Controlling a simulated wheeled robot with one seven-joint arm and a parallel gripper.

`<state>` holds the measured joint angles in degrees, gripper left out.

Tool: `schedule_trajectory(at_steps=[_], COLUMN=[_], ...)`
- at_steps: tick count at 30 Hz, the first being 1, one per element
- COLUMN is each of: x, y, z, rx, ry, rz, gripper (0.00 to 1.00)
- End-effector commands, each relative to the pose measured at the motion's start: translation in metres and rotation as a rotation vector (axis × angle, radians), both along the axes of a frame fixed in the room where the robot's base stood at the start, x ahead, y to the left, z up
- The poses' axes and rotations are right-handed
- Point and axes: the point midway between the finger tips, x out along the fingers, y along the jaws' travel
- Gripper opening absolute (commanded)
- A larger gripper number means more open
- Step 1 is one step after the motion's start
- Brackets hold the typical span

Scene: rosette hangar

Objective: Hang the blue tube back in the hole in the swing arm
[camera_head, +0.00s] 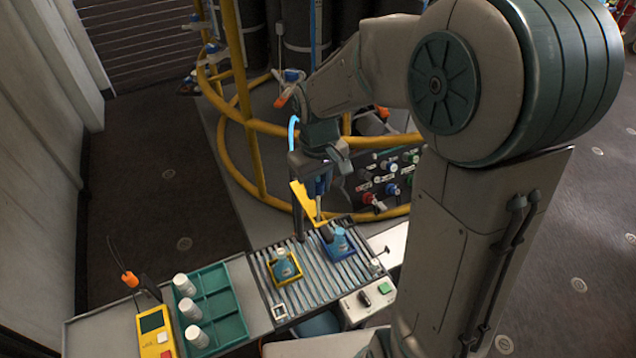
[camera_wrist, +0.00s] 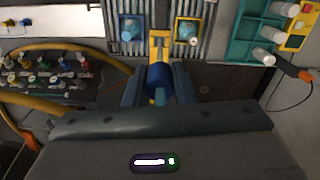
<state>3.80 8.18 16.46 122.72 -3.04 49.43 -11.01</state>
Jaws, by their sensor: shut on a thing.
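My gripper (camera_head: 316,168) is shut on the blue tube (camera_wrist: 158,76), which sits between its two fingers in the wrist view. In the head view the tube (camera_head: 319,186) points down, close beside the yellow swing arm (camera_head: 303,197). The swing arm sticks out from a dark post (camera_head: 297,226) above the ribbed rack. In the wrist view the swing arm (camera_wrist: 160,38) runs toward the tube, and yellow shows below the tube too. The hole is hidden by the tube and gripper, so I cannot tell whether the tube is in it.
A blue holder (camera_head: 340,243) and a yellow-framed holder (camera_head: 283,268) stand on the ribbed rack (camera_head: 312,290). A green tray (camera_head: 222,307) with white bottles and a yellow meter (camera_head: 155,330) are at left. A knob panel (camera_head: 385,180) and yellow railing (camera_head: 253,160) are close by.

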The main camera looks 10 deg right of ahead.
Motion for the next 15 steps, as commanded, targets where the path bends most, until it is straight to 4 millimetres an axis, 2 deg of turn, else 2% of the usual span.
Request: schedule_trajectory(at_steps=[15], x=[0.0], y=[0.0], z=[-0.023], rx=[0.0], ry=[0.0], rz=[0.0], gripper=[0.02])
